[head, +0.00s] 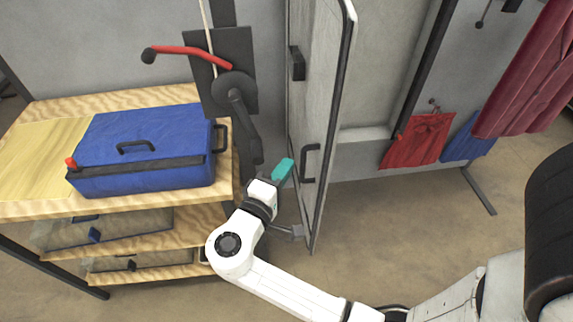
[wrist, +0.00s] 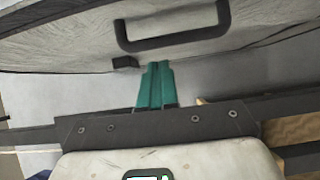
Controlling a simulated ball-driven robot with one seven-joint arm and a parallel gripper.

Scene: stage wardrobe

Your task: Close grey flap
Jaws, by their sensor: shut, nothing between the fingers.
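The grey flap (head: 318,100) is a tall, dark-edged panel that stands swung out from the pale cabinet behind it. A black bar handle (head: 310,162) is on its left face, low down. My gripper (head: 284,170) has teal fingers, shut and empty, just left of that handle. In the wrist view, the shut fingers (wrist: 156,88) point toward the grey flap (wrist: 70,40), just below its black handle (wrist: 172,38). I cannot tell whether the fingertips touch the panel.
A wooden shelf unit (head: 30,208) at left carries a blue case (head: 140,180). A dark mechanism with a red lever (head: 190,52) stands between shelf and flap. Red cloth (head: 418,140) hangs at right. Bare floor (head: 390,220) lies right of the flap.

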